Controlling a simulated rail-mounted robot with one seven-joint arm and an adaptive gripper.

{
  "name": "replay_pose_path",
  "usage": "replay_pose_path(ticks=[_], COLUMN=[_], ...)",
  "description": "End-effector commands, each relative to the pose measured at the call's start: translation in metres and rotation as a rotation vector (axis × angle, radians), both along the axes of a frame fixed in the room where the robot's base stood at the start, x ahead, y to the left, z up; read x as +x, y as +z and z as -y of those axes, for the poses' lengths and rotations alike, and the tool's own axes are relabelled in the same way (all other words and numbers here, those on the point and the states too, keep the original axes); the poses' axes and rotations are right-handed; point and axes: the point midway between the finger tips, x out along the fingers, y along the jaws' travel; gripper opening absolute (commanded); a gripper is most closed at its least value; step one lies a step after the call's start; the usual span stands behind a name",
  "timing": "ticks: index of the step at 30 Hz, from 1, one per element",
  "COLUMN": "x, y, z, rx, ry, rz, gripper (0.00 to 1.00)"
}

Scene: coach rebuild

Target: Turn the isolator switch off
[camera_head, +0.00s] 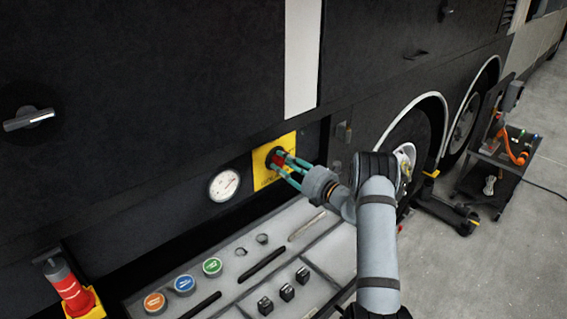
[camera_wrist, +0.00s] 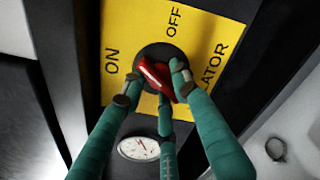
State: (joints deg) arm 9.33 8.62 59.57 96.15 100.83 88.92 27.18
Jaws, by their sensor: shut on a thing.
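The isolator switch has a red handle (camera_wrist: 155,76) on a round dark base (camera_wrist: 163,53). It sits on a yellow plate (camera_head: 262,176) on the coach's dark side. In the wrist view the plate reads ON at left, OFF at top and part of ISOLATOR at right. The handle lies diagonally there, its upper-left end between ON and OFF. My gripper (camera_head: 281,163), with green fingers, is shut on the handle. In the wrist view its fingertips (camera_wrist: 154,87) are around the handle, hiding part of it. In the head view the fingers largely cover the switch.
A round gauge (camera_head: 224,185) is left of the plate. Below, a grey tray (camera_head: 225,262) holds coloured round caps, black blocks and rods. A red-and-grey cylinder (camera_head: 68,285) stands at lower left. Wheels (camera_head: 408,150) and a tool cart (camera_head: 497,150) are at right, beside open floor.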

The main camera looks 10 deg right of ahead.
Motion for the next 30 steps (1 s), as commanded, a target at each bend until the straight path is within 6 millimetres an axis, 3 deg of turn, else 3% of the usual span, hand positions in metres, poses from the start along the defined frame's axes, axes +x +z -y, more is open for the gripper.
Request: replay_pose_path(ticks=[2, 30], x=[0.0024, 0.0033], y=[0.0075, 0.0046], z=[0.004, 0.0067], rx=[0.067, 0.747], ry=[-0.01, -0.008], rz=[-0.026, -0.454], gripper=[0.03, 0.03])
